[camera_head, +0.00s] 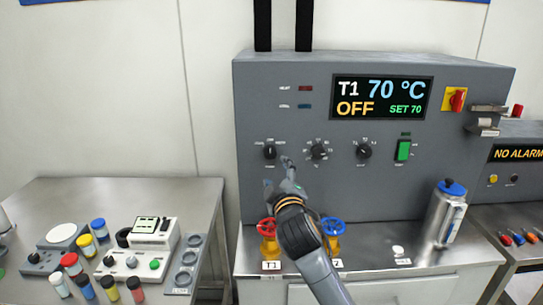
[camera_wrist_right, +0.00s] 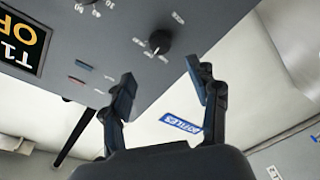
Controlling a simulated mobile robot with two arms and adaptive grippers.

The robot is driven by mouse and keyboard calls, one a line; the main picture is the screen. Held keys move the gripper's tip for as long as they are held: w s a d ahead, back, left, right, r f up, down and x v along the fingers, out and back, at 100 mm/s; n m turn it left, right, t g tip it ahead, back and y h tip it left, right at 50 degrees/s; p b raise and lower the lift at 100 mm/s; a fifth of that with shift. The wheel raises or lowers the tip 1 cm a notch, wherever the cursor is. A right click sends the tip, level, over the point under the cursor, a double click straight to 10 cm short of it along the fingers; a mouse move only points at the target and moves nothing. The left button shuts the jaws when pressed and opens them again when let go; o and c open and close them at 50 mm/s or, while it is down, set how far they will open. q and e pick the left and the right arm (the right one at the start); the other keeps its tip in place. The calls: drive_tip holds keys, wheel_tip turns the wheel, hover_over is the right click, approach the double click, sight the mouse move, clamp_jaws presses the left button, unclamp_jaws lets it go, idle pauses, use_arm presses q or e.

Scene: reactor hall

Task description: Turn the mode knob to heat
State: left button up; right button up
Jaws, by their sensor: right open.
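The mode knob (camera_head: 270,151) is the leftmost black dial on the grey control panel (camera_head: 340,205). Its white mark looks roughly upright, and its labels are too small to read surely. The display (camera_head: 381,97) reads T1 70 °C, OFF, SET 70. My right gripper (camera_head: 277,172) is open and empty, just below the knob in the head view. In the right wrist view the knob (camera_wrist_right: 160,42) lies beyond the open fingertips (camera_wrist_right: 166,78), roughly between them and apart from both. My left gripper is not in view.
Two more dials (camera_head: 318,150) and a green switch (camera_head: 403,150) sit to the right. Red (camera_head: 267,226) and blue (camera_head: 332,226) valve wheels stand below the panel near my arm. A metal flask (camera_head: 443,212) stands right. The left table (camera_head: 60,198) holds several coloured vials.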

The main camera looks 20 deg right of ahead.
sight(270, 155)
drive_tip(key=w, duration=0.3)
drive_tip(key=w+d+p, duration=0.1)
drive_tip(key=w, duration=0.3)
drive_tip(key=w+p, duration=0.1)
drive_tip(key=w, duration=0.2)
drive_tip(key=shift+w+d, duration=0.15)
drive_tip(key=shift+d, duration=0.1)
drive_tip(key=shift+c, duration=0.3)
drive_tip(key=c, duration=1.1)
